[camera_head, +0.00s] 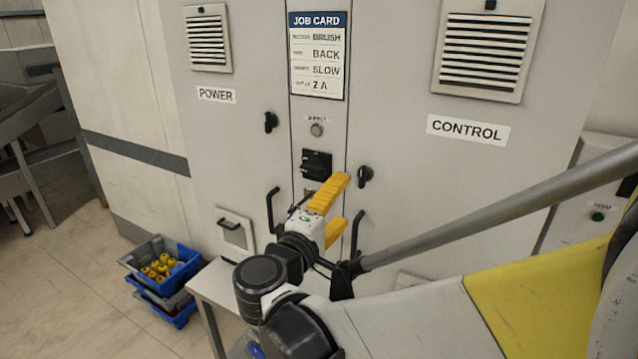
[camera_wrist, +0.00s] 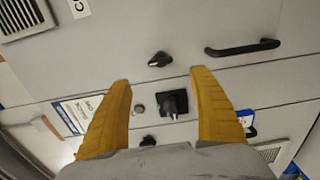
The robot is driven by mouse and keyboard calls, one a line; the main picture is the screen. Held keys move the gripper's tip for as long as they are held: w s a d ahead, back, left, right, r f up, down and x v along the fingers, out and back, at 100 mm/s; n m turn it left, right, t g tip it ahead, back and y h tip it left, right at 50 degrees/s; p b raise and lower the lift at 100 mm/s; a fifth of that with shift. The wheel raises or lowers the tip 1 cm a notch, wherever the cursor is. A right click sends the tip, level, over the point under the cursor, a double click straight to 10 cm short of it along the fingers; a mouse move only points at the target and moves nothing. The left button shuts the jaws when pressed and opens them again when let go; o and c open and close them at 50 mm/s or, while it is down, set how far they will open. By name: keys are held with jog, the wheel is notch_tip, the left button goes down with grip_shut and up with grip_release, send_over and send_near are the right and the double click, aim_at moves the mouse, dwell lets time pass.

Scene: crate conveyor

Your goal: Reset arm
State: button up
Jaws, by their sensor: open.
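My gripper (camera_head: 340,208) is in front of the grey cabinet (camera_head: 400,60), its two yellow fingers spread apart with nothing between them. In the wrist view my gripper (camera_wrist: 160,90) is also open and empty. A black rotary switch (camera_head: 317,165) on the middle panel shows just above the upper finger in the head view. It also shows between the fingers in the wrist view (camera_wrist: 175,103). I cannot tell the exact gap between the fingertips and the panel.
Black knobs (camera_head: 270,122) and (camera_head: 365,176) and upright black handles sit on the doors. A job card (camera_head: 318,55) hangs above the switch. A small table (camera_head: 212,290) stands below my arm. Blue crates (camera_head: 184,258) with yellow parts lie on the floor at left.

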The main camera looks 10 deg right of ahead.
jog(key=s+d+f+m+g+y+b, duration=0.35)
jog(key=s+d+f+g, duration=0.25)
jog(key=s+d+f, duration=0.35)
jog(key=s+a+f+m+g+y+b, duration=0.1)
jog(key=s+a+f+m+y+b, duration=0.1)
jog(key=s+f+m+y+b, duration=0.2)
jog(key=s+f+m+y, duration=0.3)
jog(key=s+f, duration=0.3)
jog(key=shift+s+a+f+g, duration=0.25)
jog(key=shift+s+g, duration=0.05)
jog(key=shift+s, duration=0.1)
